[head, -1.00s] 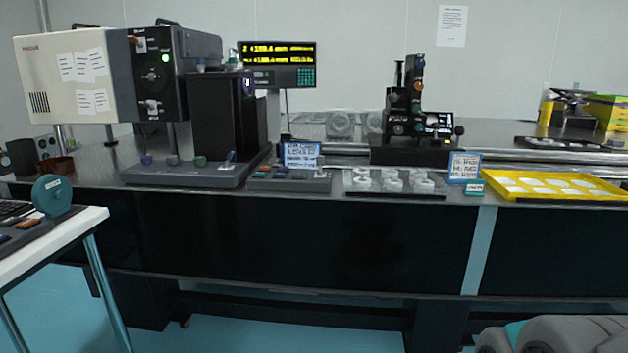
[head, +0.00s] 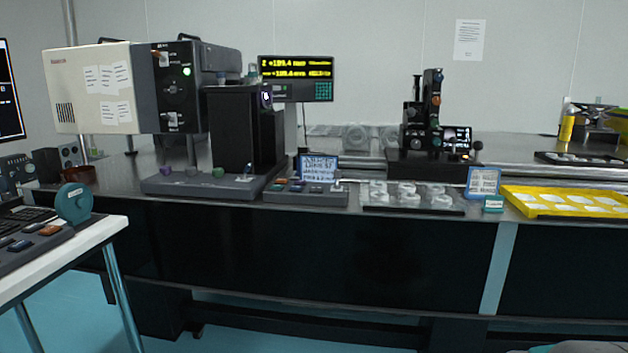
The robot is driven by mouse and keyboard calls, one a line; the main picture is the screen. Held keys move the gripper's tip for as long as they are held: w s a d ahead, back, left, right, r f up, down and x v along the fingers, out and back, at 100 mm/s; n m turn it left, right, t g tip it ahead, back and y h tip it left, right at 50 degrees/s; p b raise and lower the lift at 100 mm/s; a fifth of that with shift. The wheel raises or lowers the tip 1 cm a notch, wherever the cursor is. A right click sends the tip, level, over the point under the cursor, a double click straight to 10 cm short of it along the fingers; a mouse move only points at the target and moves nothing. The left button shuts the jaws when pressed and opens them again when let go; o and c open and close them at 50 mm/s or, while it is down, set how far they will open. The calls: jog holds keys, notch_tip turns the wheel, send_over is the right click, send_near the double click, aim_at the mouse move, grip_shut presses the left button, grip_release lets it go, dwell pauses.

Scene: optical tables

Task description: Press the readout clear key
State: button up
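A black readout box (head: 297,77) with two lines of yellow digits stands on a post at the back of the optical table. A teal keypad (head: 323,90) is at its lower right; the single keys are too small to tell apart, so I cannot tell which is the clear key. A low grey control panel (head: 305,193) with several coloured keys and a small blue-framed display (head: 318,170) sits at the table's front edge; its labels are not readable. My gripper is not in view.
A large cream and black instrument (head: 140,85) and a black column (head: 238,130) stand left of the readout. A tray of clear round parts (head: 412,210) and a yellow tray (head: 520,205) lie to the right. A white side table (head: 108,228) juts in at lower left.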

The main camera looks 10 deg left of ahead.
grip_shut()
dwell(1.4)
